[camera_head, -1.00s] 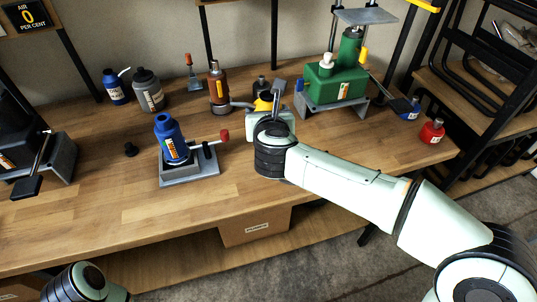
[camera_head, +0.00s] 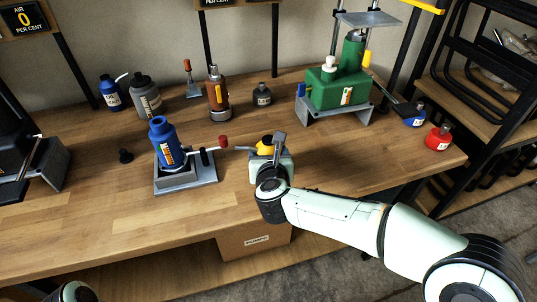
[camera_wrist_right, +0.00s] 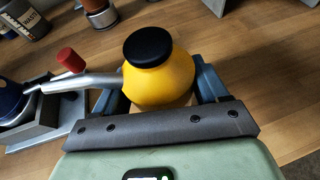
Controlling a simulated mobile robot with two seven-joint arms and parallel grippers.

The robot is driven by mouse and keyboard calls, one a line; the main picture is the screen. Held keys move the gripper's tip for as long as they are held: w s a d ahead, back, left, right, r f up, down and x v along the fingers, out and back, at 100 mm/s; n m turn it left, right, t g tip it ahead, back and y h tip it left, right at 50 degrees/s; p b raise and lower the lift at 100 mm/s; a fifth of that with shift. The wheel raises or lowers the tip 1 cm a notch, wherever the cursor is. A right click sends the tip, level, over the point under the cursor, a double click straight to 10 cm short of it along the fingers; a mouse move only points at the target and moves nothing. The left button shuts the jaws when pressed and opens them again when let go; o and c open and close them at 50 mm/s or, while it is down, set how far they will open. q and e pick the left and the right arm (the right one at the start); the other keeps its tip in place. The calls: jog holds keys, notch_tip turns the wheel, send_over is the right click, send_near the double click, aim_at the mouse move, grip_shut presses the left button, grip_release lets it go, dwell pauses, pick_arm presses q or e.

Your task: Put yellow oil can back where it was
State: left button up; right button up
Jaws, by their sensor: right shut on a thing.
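The yellow oil can (camera_head: 265,146) has a round body, a black cap and a thin grey spout that points left. My right gripper (camera_head: 268,157) is shut on it near the table's front half. In the right wrist view the can (camera_wrist_right: 160,75) sits between the two fingers of the right gripper (camera_wrist_right: 158,92), cap up. Its spout reaches over toward the red-knobbed grey stand. I cannot tell whether the can touches the table. The can's lower part is hidden. My left gripper is out of view; only a bit of my left arm shows at the lower left.
A blue bottle (camera_head: 163,142) stands on a grey stand (camera_head: 200,184) with a red knob, just left of the can. The wooden table (camera_head: 110,205) is clear at front left.

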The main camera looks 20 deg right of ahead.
jog(key=o, duration=1.5)
jog(key=shift+f, duration=0.1)
jog(key=shift+s+a+r, duration=0.15)
jog(key=shift+s+r, duration=0.2)
jog(key=v, duration=1.1)
jog(key=shift+p, duration=0.4)
jog(key=shift+s, duration=0.15)
